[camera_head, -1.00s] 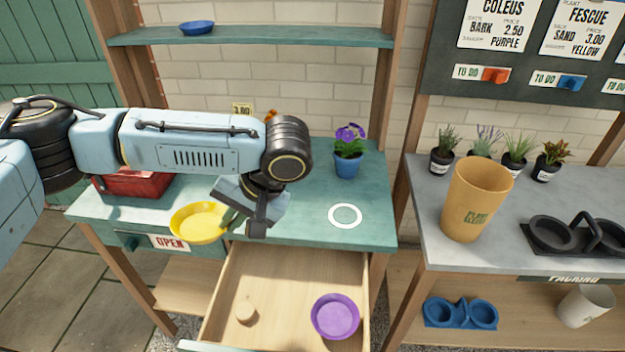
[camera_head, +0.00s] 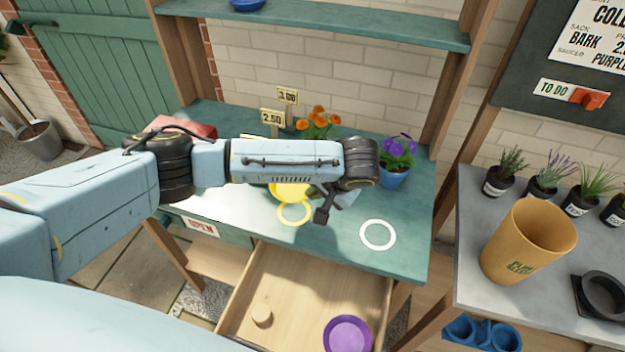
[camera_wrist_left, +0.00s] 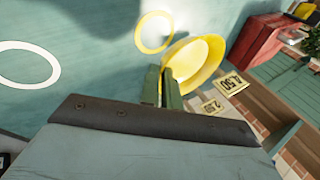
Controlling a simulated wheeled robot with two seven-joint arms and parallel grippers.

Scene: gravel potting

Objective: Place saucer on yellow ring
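The yellow saucer (camera_head: 286,191) is partly hidden behind my left arm in the head view. My left gripper (camera_head: 322,192) is at its right side. In the left wrist view the fingers (camera_wrist_left: 163,87) are closed at the rim of the saucer (camera_wrist_left: 205,55), which looks held above the bench. The yellow ring (camera_head: 294,225) lies on the green bench just in front of the saucer in the head view. It also shows in the left wrist view (camera_wrist_left: 138,33), uncovered on its near side and close to the saucer. My right gripper is not in view.
A white ring (camera_head: 378,249) lies empty to the right. A purple flower in a blue pot (camera_head: 393,178) stands behind it. Orange flowers (camera_head: 318,122) and price tags (camera_head: 272,117) are at the back. The open drawer (camera_head: 290,290) below holds a purple saucer (camera_head: 347,335).

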